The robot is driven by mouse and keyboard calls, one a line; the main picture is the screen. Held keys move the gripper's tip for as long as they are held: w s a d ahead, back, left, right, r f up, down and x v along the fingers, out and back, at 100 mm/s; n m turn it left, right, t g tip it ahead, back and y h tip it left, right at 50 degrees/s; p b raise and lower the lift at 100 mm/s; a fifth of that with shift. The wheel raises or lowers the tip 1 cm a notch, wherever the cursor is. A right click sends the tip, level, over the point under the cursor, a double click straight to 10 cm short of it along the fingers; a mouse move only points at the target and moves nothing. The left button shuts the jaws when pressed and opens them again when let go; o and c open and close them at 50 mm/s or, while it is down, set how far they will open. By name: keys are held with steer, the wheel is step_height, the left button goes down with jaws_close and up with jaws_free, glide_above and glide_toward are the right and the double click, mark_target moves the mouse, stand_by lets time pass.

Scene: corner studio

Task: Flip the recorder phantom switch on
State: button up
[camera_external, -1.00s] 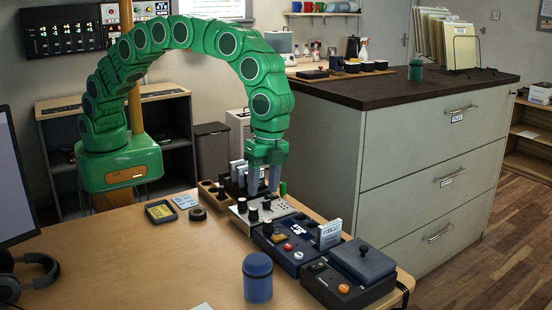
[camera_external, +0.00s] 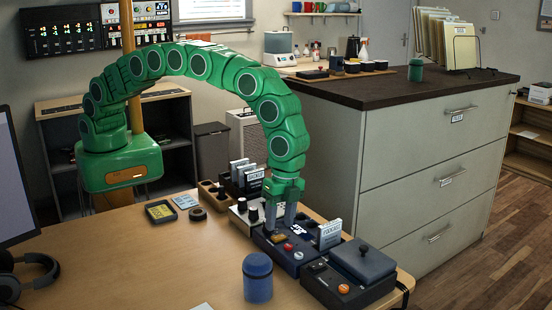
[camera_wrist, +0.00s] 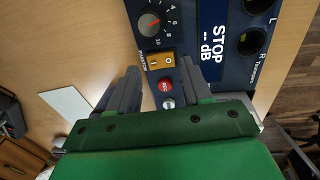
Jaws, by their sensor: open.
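The recorder is a dark blue box (camera_external: 268,245) on the desk, with a display that reads STOP in the wrist view (camera_wrist: 213,40). Its phantom switch is an orange rocker (camera_wrist: 160,61) marked I and O. A red REC button (camera_wrist: 166,86) and a pale button (camera_wrist: 168,103) sit beside it. My gripper (camera_external: 280,226) points down over the recorder. In the wrist view my gripper (camera_wrist: 160,67) is open, with one finger on each side of the switch and nothing between them. I cannot tell whether the fingertips touch the panel.
A silver box with black knobs (camera_external: 240,219) adjoins the recorder at the back left. A dark box with an orange knob (camera_external: 343,289) and a card stand (camera_external: 329,235) are at the right. A blue canister (camera_external: 257,279) stands in front. The desk's left middle is mostly clear.

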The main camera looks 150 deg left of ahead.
mark_target(279, 238)
steer(key=shift+d+f, duration=0.15)
steer(key=shift+f, duration=1.25)
steer(key=c, duration=0.8)
steer(key=shift+o, duration=0.2)
steer(key=shift+d+y, duration=0.25)
steer(key=shift+y, duration=0.45)
